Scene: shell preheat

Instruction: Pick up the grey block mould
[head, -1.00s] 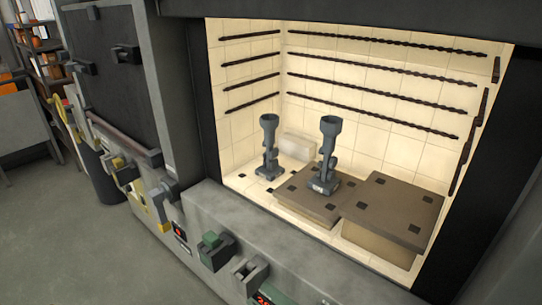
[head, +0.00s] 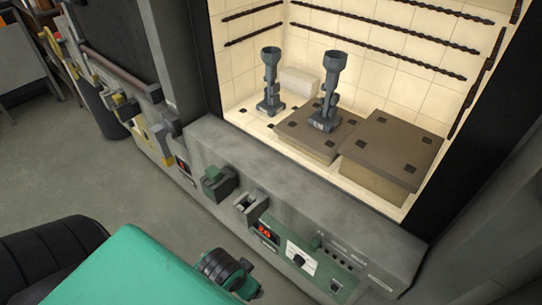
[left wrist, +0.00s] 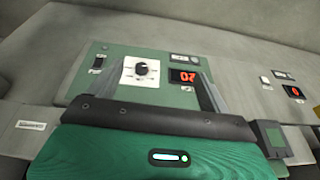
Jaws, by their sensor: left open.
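Two grey moulds with funnel-shaped cups on top stand upright inside the lit kiln in the head view. The left grey mould (head: 271,83) stands on the pale kiln floor. The right grey mould (head: 329,92) stands on a low brown slab and has a small pale mark near its base. I cannot tell which one is the block mould. My left gripper (left wrist: 148,72) is open and empty in the left wrist view, in front of the control panel. My green left arm reaches in at the bottom of the head view, well short of the moulds. My right gripper is not in view.
A low brown slab (head: 297,138) and a taller brown-topped block (head: 393,150) stand in the kiln. A pale block (head: 299,82) sits at the back. The kiln's front ledge (head: 290,178) and control panel (head: 305,259) lie between my arm and the opening. Dark heating rods line the walls.

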